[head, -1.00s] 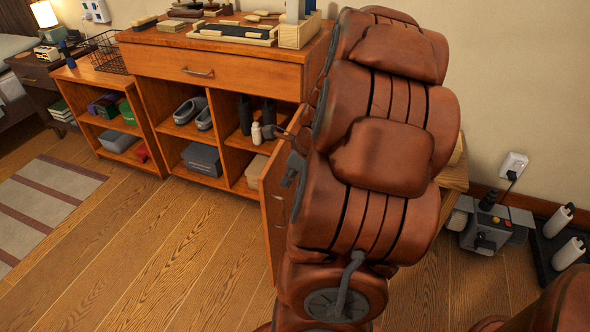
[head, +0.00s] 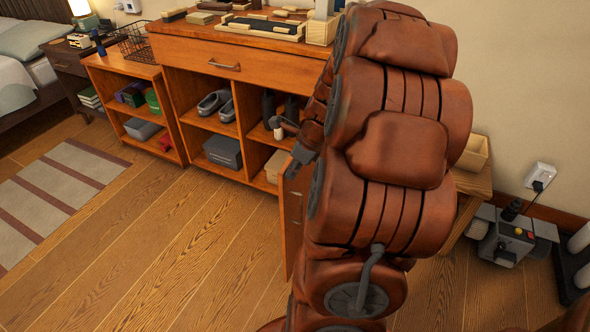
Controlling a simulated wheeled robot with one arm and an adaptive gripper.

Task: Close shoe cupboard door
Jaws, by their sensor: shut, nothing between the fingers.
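The shoe cupboard (head: 245,73) is a wooden unit with a drawer on top and open compartments below. Its door (head: 293,210) stands open at the right end, swung out toward me and seen nearly edge-on. My reddish-brown arm hides most of the door and its hinge side. My gripper (head: 299,162) is a small grey shape at the door's upper edge, mostly hidden behind my arm. It is shut and holds nothing. I cannot tell whether it touches the door. Grey shoes (head: 215,104) and a dark box (head: 223,151) sit in the compartments.
A lower open shelf (head: 124,72) stands to the left. A wooden bin (head: 473,153) and a grey device (head: 504,238) are to the right, by a wall socket (head: 540,176). A striped rug (head: 62,200) lies at left. The floor before the cupboard is clear.

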